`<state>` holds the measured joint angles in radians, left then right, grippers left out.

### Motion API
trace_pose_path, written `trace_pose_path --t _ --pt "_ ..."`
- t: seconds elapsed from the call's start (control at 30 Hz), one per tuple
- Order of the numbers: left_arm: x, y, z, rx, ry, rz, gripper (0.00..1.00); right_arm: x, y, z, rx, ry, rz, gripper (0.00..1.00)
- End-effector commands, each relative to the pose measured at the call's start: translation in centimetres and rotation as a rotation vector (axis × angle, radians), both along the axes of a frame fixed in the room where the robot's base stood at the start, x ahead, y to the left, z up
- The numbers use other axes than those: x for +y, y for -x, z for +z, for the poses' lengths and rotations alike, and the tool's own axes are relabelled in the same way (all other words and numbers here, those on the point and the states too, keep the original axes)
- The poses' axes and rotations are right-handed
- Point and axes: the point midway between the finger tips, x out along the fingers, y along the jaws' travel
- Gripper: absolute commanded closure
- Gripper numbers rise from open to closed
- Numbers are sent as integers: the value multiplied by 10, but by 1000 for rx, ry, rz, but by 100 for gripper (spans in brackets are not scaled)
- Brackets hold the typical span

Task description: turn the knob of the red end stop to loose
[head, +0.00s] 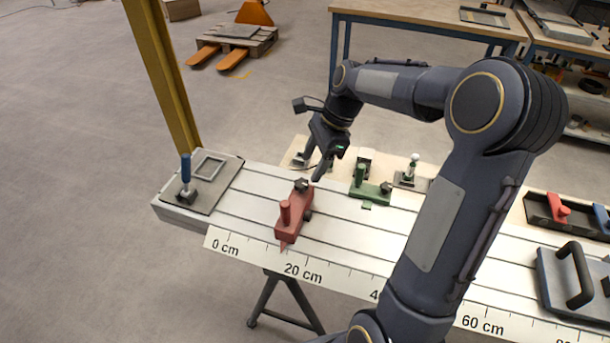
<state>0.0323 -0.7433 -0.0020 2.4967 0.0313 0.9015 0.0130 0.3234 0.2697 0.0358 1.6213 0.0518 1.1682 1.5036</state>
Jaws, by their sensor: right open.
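The red end stop (291,218) sits on the slotted white bed, near the 20 cm mark of the front scale. It has a red upright post, and a dark knob (302,184) at its far end. My right gripper (310,170) is open and points down just behind and above the knob. One fingertip looks close to the knob; I cannot tell whether they touch. Nothing shows between the fingers. The knob's loose or tight setting is too small to read. My left gripper is not in view.
A green end stop (371,190) stands to the right of the red one. A grey plate with a blue-handled clamp (186,176) is at the bed's left end. A dark block with a handle (577,275) sits far right. My right arm crosses the bed's middle.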

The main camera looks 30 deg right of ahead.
Motion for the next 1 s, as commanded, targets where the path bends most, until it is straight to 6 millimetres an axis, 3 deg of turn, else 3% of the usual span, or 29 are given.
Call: trace_pose_path --t 0.3,0.67,1.0 --pt "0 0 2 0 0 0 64 18 -4 -43 1 1 3 43" --pt "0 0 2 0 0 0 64 20 -4 -50 -1 2 3 43" --pt "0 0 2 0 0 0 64 20 -4 -50 -1 1 4 85"
